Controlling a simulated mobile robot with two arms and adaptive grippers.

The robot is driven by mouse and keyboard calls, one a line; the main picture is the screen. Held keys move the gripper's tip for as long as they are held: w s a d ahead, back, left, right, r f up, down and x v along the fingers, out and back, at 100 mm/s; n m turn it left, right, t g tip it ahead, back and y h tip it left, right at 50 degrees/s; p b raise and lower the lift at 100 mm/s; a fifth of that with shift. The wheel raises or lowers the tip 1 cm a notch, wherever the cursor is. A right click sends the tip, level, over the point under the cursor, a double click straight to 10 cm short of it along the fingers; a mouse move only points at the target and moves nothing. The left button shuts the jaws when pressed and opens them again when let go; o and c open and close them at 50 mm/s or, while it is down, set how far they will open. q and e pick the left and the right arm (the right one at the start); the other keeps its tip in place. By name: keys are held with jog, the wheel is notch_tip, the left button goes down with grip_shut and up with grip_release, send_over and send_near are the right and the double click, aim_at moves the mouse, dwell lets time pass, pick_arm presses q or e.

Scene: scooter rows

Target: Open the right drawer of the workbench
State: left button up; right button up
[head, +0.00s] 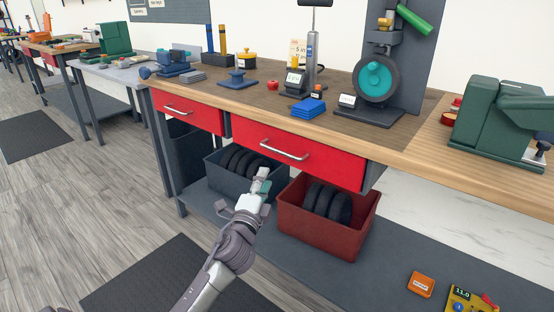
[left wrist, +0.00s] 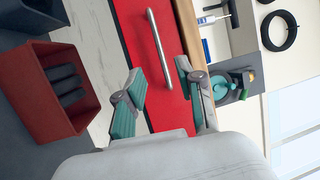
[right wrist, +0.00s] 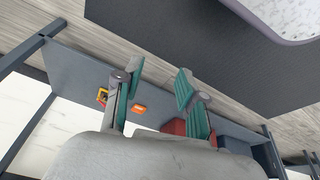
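The workbench (head: 420,135) has a wooden top and two red drawers. The right drawer (head: 330,165) is the wider one, with a silver bar handle (head: 284,150); it looks closed. My left gripper (head: 262,182) is in front of and below this handle, apart from it. In the left wrist view, the red drawer front (left wrist: 135,30) and the handle (left wrist: 158,45) lie ahead, the handle's lower end showing between the spread, empty fingers (left wrist: 168,82). My right gripper (right wrist: 158,82) is open and empty, seen only in the right wrist view.
The left drawer (head: 190,112) looks closed. Below, a red bin (head: 300,225) and a dark grey bin (head: 222,172) holding black wheels stand on the lower shelf. An orange box (head: 421,284) lies at lower right. A green machine (head: 495,125) and a wheel stand are on top.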

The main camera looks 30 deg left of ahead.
aim_at(277, 151)
pick_arm(q)
jog(key=b+x, duration=0.1)
jog(key=x, duration=1.2)
jog(key=shift+a, duration=0.1)
pick_arm(e)
jog(key=w, duration=0.1)
jog(key=w+a+t, duration=0.1)
jog(key=w, duration=0.1)
jog(key=shift+w+f+t, duration=0.1)
jog(key=shift+t, duration=0.2)
pick_arm(q)
jog(key=shift+f, duration=0.1)
grip_shut()
